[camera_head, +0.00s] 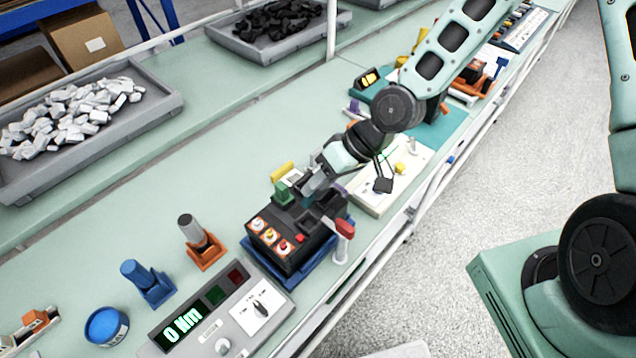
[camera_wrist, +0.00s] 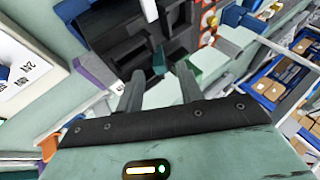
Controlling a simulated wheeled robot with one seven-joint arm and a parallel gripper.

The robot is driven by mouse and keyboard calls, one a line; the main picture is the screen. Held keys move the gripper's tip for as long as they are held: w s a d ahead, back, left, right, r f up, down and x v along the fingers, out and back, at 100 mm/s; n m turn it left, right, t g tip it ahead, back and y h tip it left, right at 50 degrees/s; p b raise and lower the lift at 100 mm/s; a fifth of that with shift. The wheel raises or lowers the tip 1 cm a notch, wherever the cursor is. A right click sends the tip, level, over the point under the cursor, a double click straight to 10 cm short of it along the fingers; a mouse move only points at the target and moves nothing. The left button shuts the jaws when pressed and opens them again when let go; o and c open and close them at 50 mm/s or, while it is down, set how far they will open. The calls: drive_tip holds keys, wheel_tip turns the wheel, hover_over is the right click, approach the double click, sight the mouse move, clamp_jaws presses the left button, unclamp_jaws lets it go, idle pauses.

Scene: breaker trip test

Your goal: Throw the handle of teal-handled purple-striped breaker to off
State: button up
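The black breaker unit (camera_head: 297,240) sits in a blue base near the table's front edge, with red, orange and white round parts on its left side. In the wrist view the black body (camera_wrist: 118,38) fills the upper middle, and a small dark teal handle (camera_wrist: 159,62) stands out from it. My gripper (camera_head: 311,190) is low over the back of this unit. In the wrist view my gripper (camera_wrist: 160,74) is open, its fingers on either side of the handle's line; contact cannot be told. A purple piece (camera_wrist: 95,70) lies to the left; whether it is the breaker's stripe is unclear.
A red-topped white post (camera_head: 343,240) stands at the unit's right. A torque meter (camera_head: 220,318) reading 0 Nm is in front. A cream board (camera_head: 400,178) lies behind my gripper. Grey trays (camera_head: 150,128) of parts are at the back left.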

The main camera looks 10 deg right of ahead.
drive_tip(key=shift+a+f, duration=0.25)
drive_tip(key=shift+f, duration=0.15)
clamp_jaws()
